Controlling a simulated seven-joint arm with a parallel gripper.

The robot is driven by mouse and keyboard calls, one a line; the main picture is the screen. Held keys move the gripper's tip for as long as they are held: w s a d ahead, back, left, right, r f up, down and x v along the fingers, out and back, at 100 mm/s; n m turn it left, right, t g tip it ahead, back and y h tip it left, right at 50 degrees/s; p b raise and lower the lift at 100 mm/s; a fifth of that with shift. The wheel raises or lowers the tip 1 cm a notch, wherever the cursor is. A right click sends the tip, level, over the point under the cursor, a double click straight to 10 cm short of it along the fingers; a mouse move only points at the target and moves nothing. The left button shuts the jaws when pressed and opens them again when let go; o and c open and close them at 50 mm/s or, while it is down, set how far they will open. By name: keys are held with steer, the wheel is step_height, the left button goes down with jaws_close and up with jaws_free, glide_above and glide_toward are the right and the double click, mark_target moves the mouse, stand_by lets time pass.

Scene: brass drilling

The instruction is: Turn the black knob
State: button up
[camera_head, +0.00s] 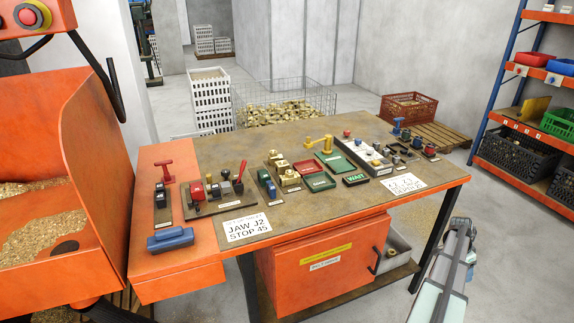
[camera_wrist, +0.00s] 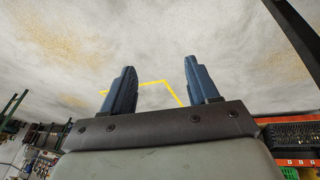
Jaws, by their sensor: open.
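A wooden-topped bench (camera_head: 215,150) carries several small controls and blocks. Black knob-like parts stand on a small plate (camera_head: 163,212) at the bench's left end. Other dark parts sit on a control board (camera_head: 205,209) beside a red block and a red-handled lever. At this size I cannot tell which part is the black knob. My gripper (camera_wrist: 160,68) shows in the wrist view with two blue-grey fingers apart and nothing between them. It faces a pale, stained surface with a yellow line, away from the controls. Part of my arm shows at the lower right of the head view, beside the bench.
A red T-handled piece (camera_head: 165,172) and a blue block (camera_head: 170,238) sit on the orange left end. Signs, trays and brass parts crowd the bench's middle and right. An orange machine (camera_head: 95,150) stands left; a shelf rack (camera_head: 505,75) stands right. The bench's front strip is mostly clear.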

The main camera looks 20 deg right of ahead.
steer(key=s+d+r+m, duration=0.2)
steer(key=s+d+r, duration=0.3)
steer(key=r, duration=0.4)
steer(key=s+d+r+m, duration=0.3)
steer(key=d+r, duration=0.5)
steer(key=s+d+r+m, duration=0.2)
steer(key=s+d+r, duration=0.35)
steer(key=r, duration=0.35)
steer(key=w+d+r, duration=0.3)
steer(key=w+r, duration=0.1)
steer(key=r, duration=0.7)
steer(key=w+a+r+n+t, duration=0.15)
steer(key=w+a, duration=0.35)
steer(key=w, duration=0.5)
steer(key=w+a+r+n, duration=0.15)
steer(key=w+a, duration=0.25)
steer(key=w, duration=0.6)
steer(key=w+a+n+t, duration=0.15)
steer(key=w+a, duration=0.35)
steer(key=w, duration=0.5)
steer(key=w+a+n, duration=0.6)
steer(key=w+a, duration=1.4)
steer(key=w, duration=0.1)
steer(key=n+y, duration=0.3)
steer(key=n, duration=0.8)
glide_above(226, 170)
steer(key=f, duration=0.1)
step_height(226, 170, down, 13)
steer(key=shift+s+a+f, duration=0.1)
steer(key=shift+f, duration=0.05)
